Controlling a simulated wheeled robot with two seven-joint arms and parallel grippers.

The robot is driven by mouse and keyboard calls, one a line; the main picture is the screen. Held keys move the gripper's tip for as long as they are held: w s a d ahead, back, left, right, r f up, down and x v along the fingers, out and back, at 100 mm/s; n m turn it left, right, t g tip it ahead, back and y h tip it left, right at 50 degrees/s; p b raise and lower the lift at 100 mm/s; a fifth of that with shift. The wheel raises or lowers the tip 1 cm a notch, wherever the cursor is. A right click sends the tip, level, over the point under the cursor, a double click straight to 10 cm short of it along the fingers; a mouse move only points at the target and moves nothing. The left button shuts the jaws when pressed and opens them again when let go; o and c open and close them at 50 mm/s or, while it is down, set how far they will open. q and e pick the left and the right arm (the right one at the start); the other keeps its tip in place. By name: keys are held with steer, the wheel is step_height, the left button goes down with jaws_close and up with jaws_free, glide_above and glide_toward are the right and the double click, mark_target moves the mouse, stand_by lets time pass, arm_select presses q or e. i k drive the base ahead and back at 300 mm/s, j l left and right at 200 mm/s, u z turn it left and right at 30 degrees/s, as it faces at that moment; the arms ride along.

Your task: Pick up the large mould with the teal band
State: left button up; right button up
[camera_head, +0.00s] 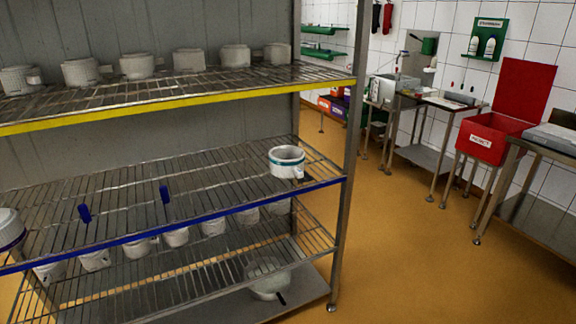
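The mould with the teal band (287,162) is a white round cup. It stands upright near the right end of the wire shelf with the blue front edge (230,209). A small tab or handle shows low on its front right. Another white mould with a dark blue band (9,230) is cut off by the left edge of the view, on the same shelf. Neither of my grippers shows in the head view.
The upper shelf with a yellow edge (200,98) carries several white moulds. More moulds hang or stand below the blue-edged shelf, and a pale bowl (268,278) sits at the bottom. Orange floor (440,270) is clear right of the rack; a red bin (490,137) stands beyond.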

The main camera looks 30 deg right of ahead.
mark_target(290, 165)
steer(key=l+u, duration=0.15)
steer(key=l, duration=0.35)
steer(key=k+l+u, duration=0.2)
steer(key=l, duration=0.3)
steer(key=l+u, duration=0.15)
steer(key=l, duration=0.35)
steer(key=k, duration=0.05)
